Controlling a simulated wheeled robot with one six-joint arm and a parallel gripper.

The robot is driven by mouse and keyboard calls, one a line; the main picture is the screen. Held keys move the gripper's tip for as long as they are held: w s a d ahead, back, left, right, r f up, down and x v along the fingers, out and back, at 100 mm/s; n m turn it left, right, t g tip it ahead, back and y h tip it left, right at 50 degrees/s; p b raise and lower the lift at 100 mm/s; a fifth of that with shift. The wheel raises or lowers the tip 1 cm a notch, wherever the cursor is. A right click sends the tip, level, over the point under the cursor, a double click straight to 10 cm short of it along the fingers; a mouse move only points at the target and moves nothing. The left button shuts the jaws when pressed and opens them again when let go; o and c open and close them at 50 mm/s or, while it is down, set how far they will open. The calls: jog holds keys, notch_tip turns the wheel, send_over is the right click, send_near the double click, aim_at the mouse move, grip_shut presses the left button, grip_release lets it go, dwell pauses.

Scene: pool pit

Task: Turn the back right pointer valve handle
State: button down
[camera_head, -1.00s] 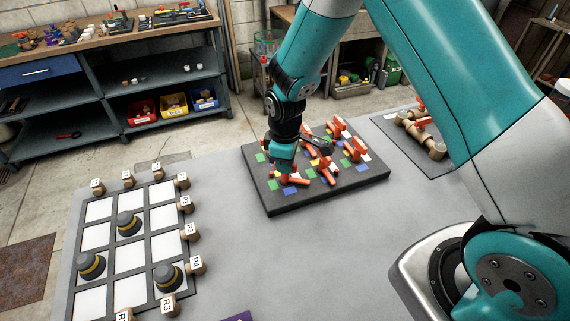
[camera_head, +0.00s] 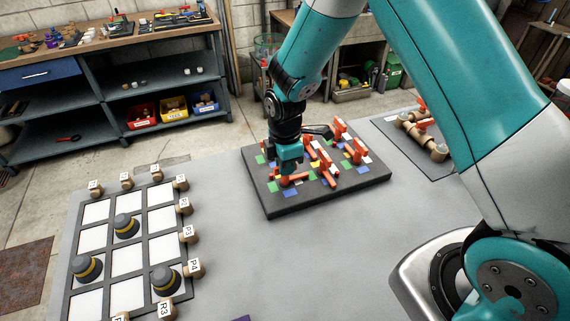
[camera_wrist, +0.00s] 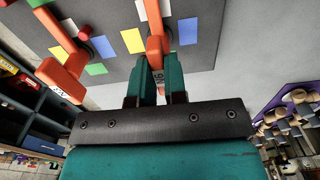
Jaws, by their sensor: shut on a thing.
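A dark board (camera_head: 345,187) with colored squares carries several orange-red pointer valve handles. My gripper (camera_head: 287,170) is low over the board's left part in the head view. Its fingers (camera_wrist: 157,68) are shut on one orange handle (camera_wrist: 154,46) in the wrist view; part of that handle also shows below the fingers in the head view (camera_head: 298,179). Another orange handle (camera_wrist: 62,80) lies left of the fingers in the wrist view. More handles (camera_head: 340,128) stand farther right on the board. My arm hides some of the board, so I cannot tell for certain which valve is held.
A framed grid tray (camera_head: 151,247) with dark knobs lies at the left of the grey table. A panel with pipes (camera_head: 425,132) lies at the right back. A shelf unit (camera_head: 120,107) stands behind. The table's front middle (camera_head: 290,265) is clear.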

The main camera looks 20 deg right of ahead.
jog(key=shift+a, duration=0.1)
dwell(0.3)
jog(key=c, duration=1.2)
grip_release()
jog(key=shift+o, duration=0.2)
jog(key=shift+r, duration=0.1)
notch_tip(320, 180, up, 17)
jog(key=b, duration=0.2)
jog(key=shift+r, duration=0.15)
jog(key=s+a+r+m+y, duration=0.2)
jog(key=s+m, duration=0.3)
jog(key=s, duration=0.7)
jog(key=s+a+r+m+y, duration=0.2)
jog(key=s+m, duration=0.3)
jog(key=s, duration=0.7)
jog(key=shift+s+a+r+m, duration=0.15)
jog(key=shift+s+r+m, duration=0.15)
jog(key=shift+r+m, duration=0.15)
